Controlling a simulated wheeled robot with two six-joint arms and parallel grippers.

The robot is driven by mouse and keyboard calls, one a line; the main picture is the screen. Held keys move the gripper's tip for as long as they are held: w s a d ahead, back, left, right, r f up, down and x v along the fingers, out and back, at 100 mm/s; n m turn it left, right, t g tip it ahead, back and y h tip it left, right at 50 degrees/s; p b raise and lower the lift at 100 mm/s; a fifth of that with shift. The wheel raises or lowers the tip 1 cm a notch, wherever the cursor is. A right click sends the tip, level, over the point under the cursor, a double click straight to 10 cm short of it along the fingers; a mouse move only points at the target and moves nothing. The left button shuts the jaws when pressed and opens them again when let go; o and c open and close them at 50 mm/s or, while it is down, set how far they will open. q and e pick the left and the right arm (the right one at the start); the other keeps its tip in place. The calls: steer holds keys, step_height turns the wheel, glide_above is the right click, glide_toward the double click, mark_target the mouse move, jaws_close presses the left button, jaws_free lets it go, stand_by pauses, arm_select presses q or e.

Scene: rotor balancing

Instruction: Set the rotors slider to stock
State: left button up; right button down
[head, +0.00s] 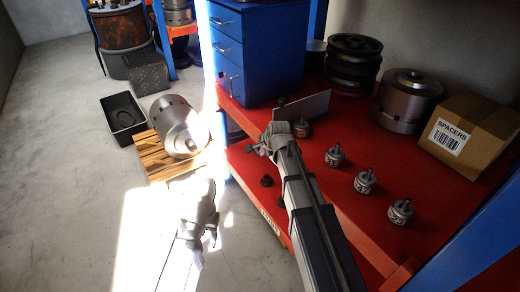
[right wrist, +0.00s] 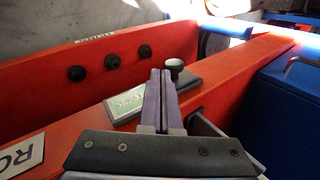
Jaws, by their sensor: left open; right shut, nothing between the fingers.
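The slider's round knob (right wrist: 174,66), pale on top with a dark stem, stands by a green plate (right wrist: 130,103) on the red shelf; I cannot read the plate's lettering. My right gripper (right wrist: 161,76) is shut and empty, its fingertips just left of the knob in the right wrist view; I cannot tell whether they touch it. In the head view the right gripper (head: 260,148) is at the shelf's left edge and hides most of the slider. A white label (right wrist: 22,156) reading "RO" is cut off. My left gripper (head: 207,187) is open and empty over the sunlit floor.
A blue drawer cabinet (head: 262,50) and an upright grey plate (head: 306,107) stand close to the right gripper. Several small knobbed parts (head: 365,182), a "SPACERS" box (head: 465,128) and a large rotor (head: 407,98) stand on the red shelf. A rotor (head: 177,125) lies on a wooden pallet (head: 160,162).

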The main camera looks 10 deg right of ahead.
steer(key=p+v, duration=0.8)
steer(key=v, duration=0.3)
steer(key=shift+s, duration=0.25)
steer(key=shift+d+f, duration=0.1)
steer(key=shift+f, duration=0.05)
steer(key=s+a+f+n+g, duration=0.1)
steer(key=s+a+n+g, duration=0.1)
steer(key=s+a+n, duration=0.2)
steer(key=s+a+f+n+g+h, duration=0.1)
steer(key=s+a+n+g, duration=0.1)
steer(key=s+a+n, duration=0.3)
steer(key=s+a+f+n+g+h, duration=0.1)
steer(key=s+a+n+g, duration=0.2)
steer(key=s+n, duration=0.8)
steer(key=s+a, duration=0.1)
steer(key=s, duration=0.2)
steer(key=shift+a+f, duration=0.15)
steer(key=shift+f, duration=0.05)
